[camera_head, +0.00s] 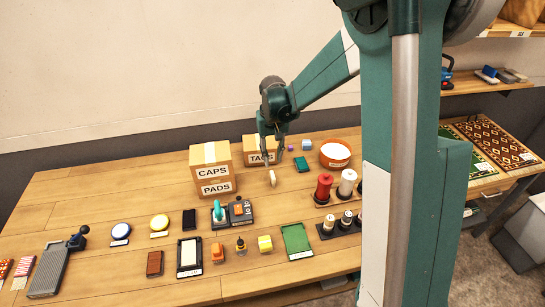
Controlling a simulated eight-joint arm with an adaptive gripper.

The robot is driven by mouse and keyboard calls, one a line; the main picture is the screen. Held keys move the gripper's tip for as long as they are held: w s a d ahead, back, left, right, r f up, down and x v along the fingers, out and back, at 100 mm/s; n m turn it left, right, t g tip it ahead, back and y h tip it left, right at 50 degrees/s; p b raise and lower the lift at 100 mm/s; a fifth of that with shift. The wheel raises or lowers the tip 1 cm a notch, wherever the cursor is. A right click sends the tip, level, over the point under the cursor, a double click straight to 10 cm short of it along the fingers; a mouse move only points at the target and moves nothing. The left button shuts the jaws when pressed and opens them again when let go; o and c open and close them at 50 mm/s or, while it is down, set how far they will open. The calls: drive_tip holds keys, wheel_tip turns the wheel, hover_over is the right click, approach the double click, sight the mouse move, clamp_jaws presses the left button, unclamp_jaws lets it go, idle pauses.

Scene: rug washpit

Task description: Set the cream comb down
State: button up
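A small cream piece, which I take to be the cream comb (272,178), shows upright in the picture just below my fingertips, in front of the TAGS box. My gripper (273,161) points down over the table, with a narrow gap between its two fingers. The picture is too small to tell whether the fingertips grip the comb, or whether its lower end touches the wooden table (130,192).
The stacked CAPS and PADS boxes (212,170) stand left of my gripper; the TAGS box (251,152) is behind it. A teal block (301,164), an orange-rimmed bowl (335,153) and thread spools (323,188) are to the right. Stamps, pads and trays fill the front.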

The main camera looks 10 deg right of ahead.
drive_tip(key=shift+r, duration=0.1)
drive_tip(key=s+d+r+t, duration=0.2)
drive_tip(key=s+r+t, duration=0.1)
drive_tip(key=s+r, duration=1.3)
drive_tip(key=s+d+r+t, duration=0.1)
drive_tip(key=s+t, duration=0.1)
drive_tip(key=s, duration=0.7)
drive_tip(key=s+d+r+t, duration=0.1)
drive_tip(key=s+t, duration=0.1)
drive_tip(key=s, duration=0.7)
drive_tip(key=shift+s+r, duration=0.35)
drive_tip(key=shift+r, duration=0.05)
drive_tip(key=shift+f, duration=0.1)
wheel_tip(320, 180, down, 4)
drive_tip(key=b, duration=0.4)
drive_tip(key=shift+r, duration=0.2)
idle(0.6)
